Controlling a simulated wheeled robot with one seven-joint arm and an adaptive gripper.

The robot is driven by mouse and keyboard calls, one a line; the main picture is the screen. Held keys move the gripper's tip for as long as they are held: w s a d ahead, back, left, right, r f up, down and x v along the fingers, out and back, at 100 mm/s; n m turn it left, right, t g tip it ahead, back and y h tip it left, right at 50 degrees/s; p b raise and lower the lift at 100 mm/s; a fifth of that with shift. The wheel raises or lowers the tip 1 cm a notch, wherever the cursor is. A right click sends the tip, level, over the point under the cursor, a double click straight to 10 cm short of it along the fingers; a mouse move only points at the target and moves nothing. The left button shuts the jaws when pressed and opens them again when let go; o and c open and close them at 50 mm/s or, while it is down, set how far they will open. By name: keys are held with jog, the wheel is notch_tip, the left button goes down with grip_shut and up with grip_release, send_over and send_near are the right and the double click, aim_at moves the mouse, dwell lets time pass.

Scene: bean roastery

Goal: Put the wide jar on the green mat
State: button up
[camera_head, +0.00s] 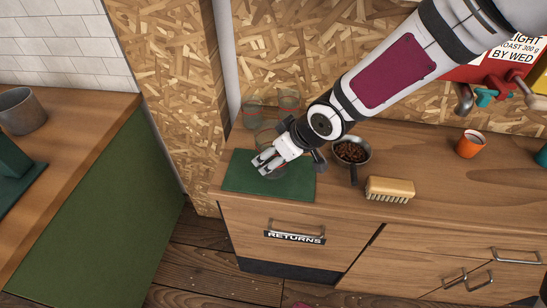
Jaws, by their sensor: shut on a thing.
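The green mat (238,178) lies on the wooden counter at its left end.
A metal pan of beans (351,151) and a brush (390,189) lie right of the mat. An orange cup (470,144) stands farther right. The counter's front edge runs just before the mat, above a drawer labelled RETURNS (294,238).

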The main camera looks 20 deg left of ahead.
jog(key=shift+w+a, duration=0.4)
jog(key=shift+a, duration=0.05)
jog(key=shift+w+f, duration=0.15)
jog(key=shift+f, duration=1.65)
jog(key=shift+a+f, duration=0.1)
jog(key=o, duration=1.4)
jog(key=shift+f, duration=0.1)
jog(key=shift+o, duration=0.2)
jog(key=shift+d+r, duration=0.2)
jog(key=shift+r, duration=0.25)
jog(key=p+v, duration=0.2)
jog(key=v, duration=0.9)
jog(key=shift+s, duration=0.2)
jog(key=shift+r, duration=0.15)
